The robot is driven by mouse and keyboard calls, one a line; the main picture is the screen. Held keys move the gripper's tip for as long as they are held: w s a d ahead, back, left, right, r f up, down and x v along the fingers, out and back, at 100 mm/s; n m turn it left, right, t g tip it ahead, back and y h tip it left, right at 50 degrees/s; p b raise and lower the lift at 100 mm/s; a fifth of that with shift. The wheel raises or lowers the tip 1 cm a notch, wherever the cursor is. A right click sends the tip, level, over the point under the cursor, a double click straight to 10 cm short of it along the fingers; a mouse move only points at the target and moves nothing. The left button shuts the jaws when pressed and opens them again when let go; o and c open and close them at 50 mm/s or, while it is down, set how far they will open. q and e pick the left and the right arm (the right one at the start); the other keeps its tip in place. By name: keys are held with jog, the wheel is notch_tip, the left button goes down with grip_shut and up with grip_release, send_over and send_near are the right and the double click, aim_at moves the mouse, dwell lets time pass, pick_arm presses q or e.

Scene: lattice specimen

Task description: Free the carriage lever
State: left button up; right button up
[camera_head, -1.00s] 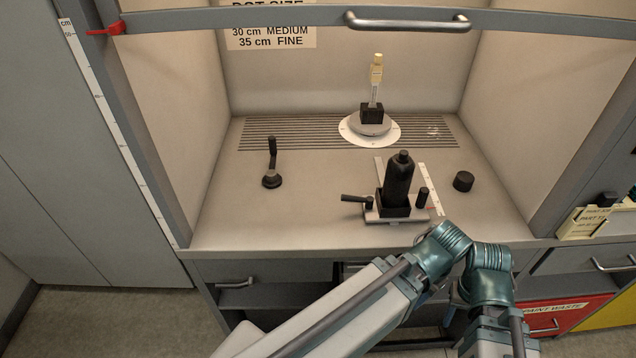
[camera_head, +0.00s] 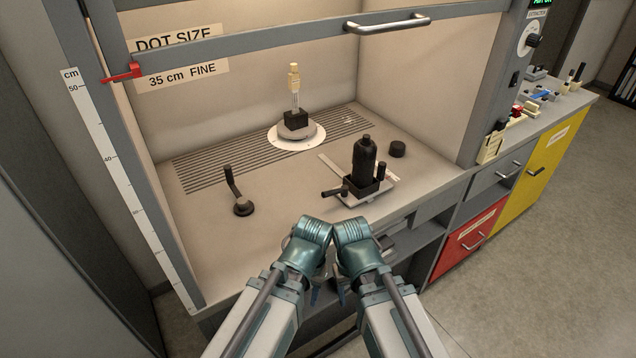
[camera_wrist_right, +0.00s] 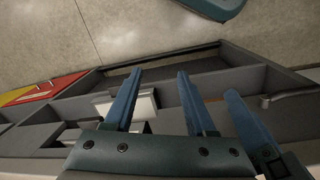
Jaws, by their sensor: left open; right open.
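The carriage (camera_head: 374,192) is a pale plate on the cabinet worktop. It bears a black block with a dark bottle (camera_head: 364,160) upright in it. A short black lever (camera_head: 335,192) sticks out from its left side, and a small black post stands at its right. My left gripper (camera_head: 316,295) and my right gripper (camera_head: 341,290) hang below the worktop's front edge, apart from the carriage, mostly hidden by my wrists. In the right wrist view my right gripper (camera_wrist_right: 160,72) is open and empty; a blue finger of my left gripper shows beside it.
A black crank lever (camera_head: 231,184) stands at the worktop's left. A pale disc (camera_head: 297,134) at the back bears a black block and yellow-topped vial. A black cap (camera_head: 397,149) lies right of the bottle. The raised sash handle (camera_head: 388,24) is above. Drawers line the right.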

jog(key=w+a+r+m+t+y+p, duration=0.3)
jog(key=w+r+m+p, duration=0.5)
jog(key=w+r+p, duration=0.3)
jog(key=m+t+y+p, duration=0.1)
jog(key=m+t+p, duration=0.2)
jog(key=m+p, duration=0.4)
send_near(326, 193)
jog(key=shift+m, duration=0.3)
jog(key=b+x, duration=1.1)
jog(key=b, duration=0.2)
jog(key=shift+c, duration=0.2)
grip_shut()
